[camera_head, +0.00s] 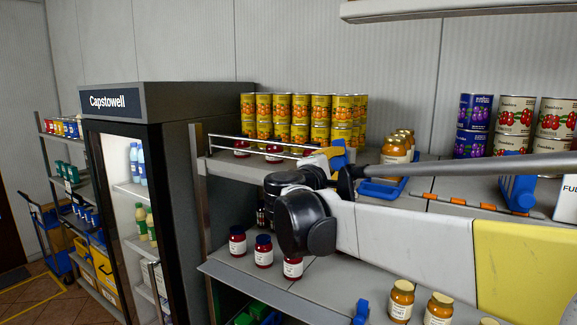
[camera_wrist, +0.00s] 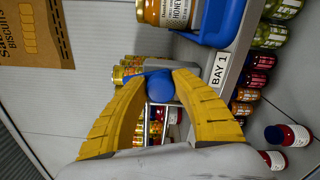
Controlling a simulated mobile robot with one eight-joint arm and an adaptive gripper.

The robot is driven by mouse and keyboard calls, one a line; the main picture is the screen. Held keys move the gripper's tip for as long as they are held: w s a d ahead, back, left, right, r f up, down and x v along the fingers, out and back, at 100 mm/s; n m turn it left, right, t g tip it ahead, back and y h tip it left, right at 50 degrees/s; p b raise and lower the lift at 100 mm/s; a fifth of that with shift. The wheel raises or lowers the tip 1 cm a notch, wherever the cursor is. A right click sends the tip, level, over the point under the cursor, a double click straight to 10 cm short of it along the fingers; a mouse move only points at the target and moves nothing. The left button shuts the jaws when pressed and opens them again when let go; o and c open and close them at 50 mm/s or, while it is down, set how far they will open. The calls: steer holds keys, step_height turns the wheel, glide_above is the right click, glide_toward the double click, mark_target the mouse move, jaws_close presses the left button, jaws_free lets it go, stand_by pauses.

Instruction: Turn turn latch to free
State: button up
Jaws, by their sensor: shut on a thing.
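The turn latch (camera_wrist: 160,81) is a blue piece with a rounded knob, seen in the wrist view between my fingertips. My gripper (camera_wrist: 173,77) has two yellow fingers, shut on the blue knob from both sides. In the head view my gripper (camera_head: 335,157) is at the shelf's upper level, near the wire rail, and a bit of blue shows at its fingers. Most of the latch is hidden there by my arm. I cannot tell how far the latch is turned.
A blue tray (camera_wrist: 210,30) with a honey jar (camera_wrist: 163,11) is close beside my gripper. Yellow cans (camera_head: 300,108) stand behind the wire rail (camera_head: 265,147). Dark red jars (camera_head: 263,250) stand on the lower shelf. A fridge (camera_head: 170,180) is to the left.

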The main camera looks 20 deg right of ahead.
steer(key=shift+m+b, duration=0.3)
steer(key=shift+m, duration=1.1)
steer(key=o, duration=1.2)
steer(key=shift+d, duration=0.1)
steer(key=v, duration=1.2)
steer(key=shift+f, duration=0.15)
